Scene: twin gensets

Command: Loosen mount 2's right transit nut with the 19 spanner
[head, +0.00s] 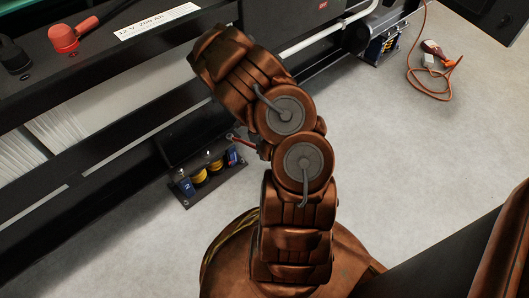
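A mount (207,178) with yellow springs and blue end blocks stands on the floor under the black frame, left of my arm. Small bolts or nuts show on top of it, too small to tell apart. A second, similar mount (383,45) stands farther back under the same frame. A thin red tool (243,142), perhaps the spanner, sticks out left of my arm just above the near mount's right end. I cannot tell whether it touches the mount. My gripper is mostly hidden behind my brown arm; its fingers do not show clearly.
The black frame rail (120,150) runs diagonally above the near mount. A battery with a red terminal cap (64,38) sits upper left. An orange cable (412,80) with a plug and a dark red object (433,47) lies on the floor.

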